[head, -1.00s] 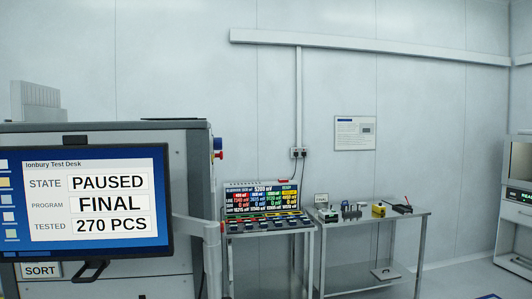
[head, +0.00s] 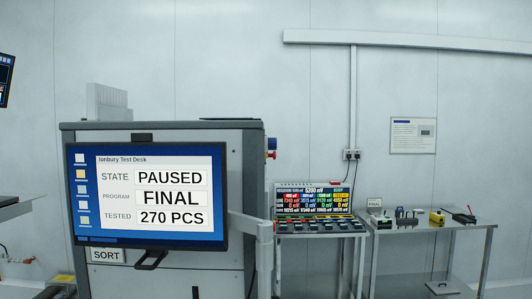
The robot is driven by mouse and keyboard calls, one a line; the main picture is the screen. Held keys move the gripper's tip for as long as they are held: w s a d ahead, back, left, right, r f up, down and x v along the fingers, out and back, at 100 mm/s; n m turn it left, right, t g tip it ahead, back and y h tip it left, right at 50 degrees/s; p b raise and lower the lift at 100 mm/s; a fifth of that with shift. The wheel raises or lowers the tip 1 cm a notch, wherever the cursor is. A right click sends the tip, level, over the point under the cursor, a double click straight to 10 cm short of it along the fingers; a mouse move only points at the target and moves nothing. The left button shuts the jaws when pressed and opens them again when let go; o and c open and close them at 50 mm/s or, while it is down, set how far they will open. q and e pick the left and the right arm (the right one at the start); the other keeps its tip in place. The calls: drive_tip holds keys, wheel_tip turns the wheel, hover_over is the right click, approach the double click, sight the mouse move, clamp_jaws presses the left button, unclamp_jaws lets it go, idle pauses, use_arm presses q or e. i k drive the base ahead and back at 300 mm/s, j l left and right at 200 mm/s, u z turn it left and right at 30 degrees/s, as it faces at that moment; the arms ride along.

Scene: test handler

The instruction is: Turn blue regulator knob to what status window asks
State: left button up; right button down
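The status window is on a monitor (head: 148,197) at left centre in the head view. It reads STATE PAUSED, PROGRAM FINAL, TESTED 270 PCS. The regulator bench unit (head: 319,228) stands to the right of the grey machine. Its dark display (head: 313,200) has red, blue, green and yellow columns and shows 5200 mV at the top; most smaller figures are hard to read. Small controls line the panel below the display, but I cannot single out the blue knob. Neither of my grippers is in view.
A grey test machine (head: 246,170) stands behind the monitor, with a SORT label (head: 107,255) below the screen. A metal table (head: 430,223) at right holds a small FINAL sign (head: 375,203), a yellow device (head: 437,216) and other tools. Another screen (head: 5,78) shows at the left edge.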

sight(272, 142)
drive_tip(key=i+l+u, duration=0.15)
drive_tip(key=l, duration=0.35)
drive_tip(key=i+l+u, duration=0.15)
drive_tip(key=l, duration=0.35)
drive_tip(key=l+u, duration=0.15)
drive_tip(key=l, duration=0.35)
drive_tip(key=i+l+u, duration=0.3)
drive_tip(key=l, duration=0.9)
drive_tip(key=i+l+u, duration=0.3)
drive_tip(key=l, duration=0.9)
drive_tip(key=l+u, duration=0.3)
drive_tip(key=l, duration=0.9)
drive_tip(key=k, duration=0.05)
